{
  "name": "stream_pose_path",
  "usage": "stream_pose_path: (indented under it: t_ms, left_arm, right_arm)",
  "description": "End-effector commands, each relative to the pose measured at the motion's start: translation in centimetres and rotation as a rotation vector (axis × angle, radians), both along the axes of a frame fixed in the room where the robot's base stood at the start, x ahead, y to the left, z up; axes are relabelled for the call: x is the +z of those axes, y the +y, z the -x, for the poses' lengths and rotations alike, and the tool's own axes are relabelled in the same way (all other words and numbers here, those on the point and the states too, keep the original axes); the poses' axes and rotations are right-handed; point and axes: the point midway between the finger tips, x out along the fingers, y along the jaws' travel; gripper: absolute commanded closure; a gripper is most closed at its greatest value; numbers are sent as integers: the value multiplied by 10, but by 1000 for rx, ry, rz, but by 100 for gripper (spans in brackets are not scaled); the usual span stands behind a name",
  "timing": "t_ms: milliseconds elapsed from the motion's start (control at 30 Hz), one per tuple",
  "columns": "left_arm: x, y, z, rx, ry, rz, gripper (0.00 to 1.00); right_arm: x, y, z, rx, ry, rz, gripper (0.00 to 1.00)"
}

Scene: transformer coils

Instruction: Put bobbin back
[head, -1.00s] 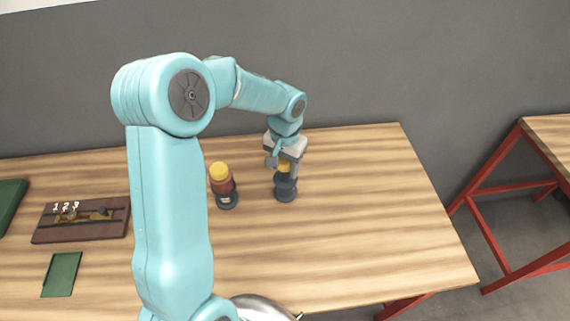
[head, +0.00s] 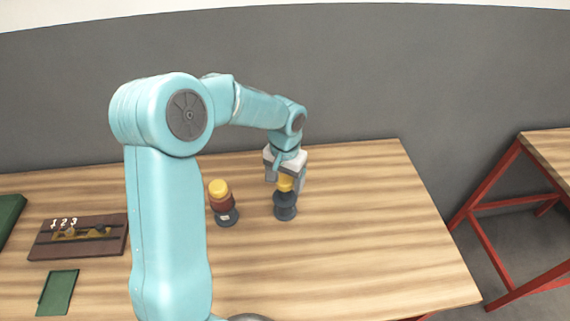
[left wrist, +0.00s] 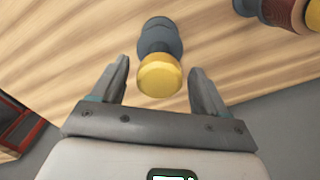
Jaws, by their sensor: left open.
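A dark grey bobbin with a yellow top (head: 286,208) stands upright on the wooden table (head: 370,230). My left gripper (head: 286,185) is above it, with its fingers at the height of the yellow top. In the left wrist view the yellow top (left wrist: 159,75) sits between the open fingers of the left gripper (left wrist: 158,85), with a gap on each side. A second bobbin, wound in reddish brown with a yellow top (head: 221,203), stands on a dark base to the left. It also shows at the upper right of the left wrist view (left wrist: 286,10). My right gripper is not in view.
A dark brown board marked 1 2 3 (head: 78,238) lies on the left of the table. A green pad (head: 58,292) lies in front of it. The right of the table is clear. A red-framed table (head: 548,150) stands apart at right.

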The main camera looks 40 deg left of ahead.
Motion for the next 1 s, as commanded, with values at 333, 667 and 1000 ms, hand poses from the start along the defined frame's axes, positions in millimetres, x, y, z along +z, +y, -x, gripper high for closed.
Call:
stream_pose_path:
  t_ms: [333,667,1000]
  left_arm:
    - [80,0,-1,-1,-5,0,26]
    - [107,0,0,-1,-1,1,26]
    - [107,0,0,-1,0,1,26]
  right_arm:
    - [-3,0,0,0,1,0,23]
    - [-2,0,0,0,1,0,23]
    - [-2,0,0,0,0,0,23]
